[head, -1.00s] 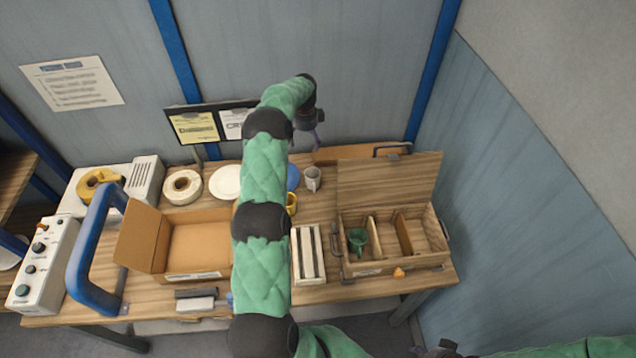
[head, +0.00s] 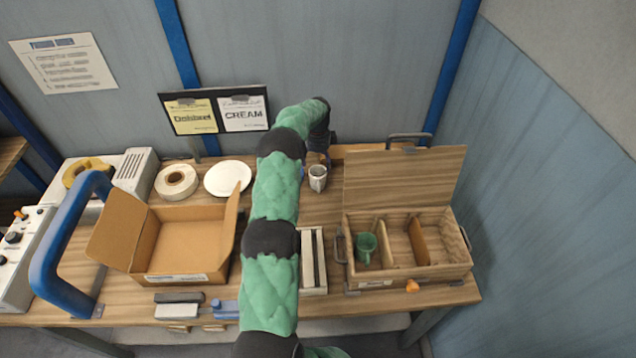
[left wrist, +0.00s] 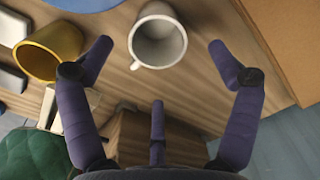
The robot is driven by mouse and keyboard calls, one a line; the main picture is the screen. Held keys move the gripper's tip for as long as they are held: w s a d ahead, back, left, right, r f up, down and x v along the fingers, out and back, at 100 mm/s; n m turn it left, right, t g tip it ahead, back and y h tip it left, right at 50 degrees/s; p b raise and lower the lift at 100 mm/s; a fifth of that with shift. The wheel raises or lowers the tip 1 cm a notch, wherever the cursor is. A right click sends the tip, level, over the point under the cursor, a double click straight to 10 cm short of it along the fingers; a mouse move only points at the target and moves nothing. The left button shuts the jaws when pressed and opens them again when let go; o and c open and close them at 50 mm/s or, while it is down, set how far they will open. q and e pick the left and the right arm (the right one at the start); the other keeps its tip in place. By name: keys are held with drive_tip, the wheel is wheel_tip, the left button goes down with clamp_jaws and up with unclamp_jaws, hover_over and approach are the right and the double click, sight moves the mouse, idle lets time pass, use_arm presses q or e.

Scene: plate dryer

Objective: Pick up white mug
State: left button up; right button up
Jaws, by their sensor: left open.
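The white mug (head: 318,178) stands upright on the wooden table, just right of my left arm and left of the wooden box. In the left wrist view the white mug (left wrist: 158,38) shows its open rim at the top middle, with its handle toward the lower left. My left gripper (head: 326,158) hangs just above and behind the mug in the head view. In the left wrist view my left gripper (left wrist: 160,48) is open, its purple fingers apart on either side of the mug and not visibly touching it. My right gripper is out of view.
A yellow mug (left wrist: 50,50) is close to the left finger. A wooden divided box (head: 408,275) with a raised lid and a green mug (head: 365,247) inside stands to the right. A cardboard box (head: 180,240) and white plate (head: 227,178) are on the left.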

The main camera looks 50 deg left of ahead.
sight(318, 167)
use_arm(q)
wheel_tip(318, 167, down, 4)
drive_tip(key=shift+w+r, duration=0.1)
drive_tip(key=shift+d+f, duration=0.15)
drive_tip(key=shift+f, duration=2.65)
drive_tip(key=c, duration=1.5)
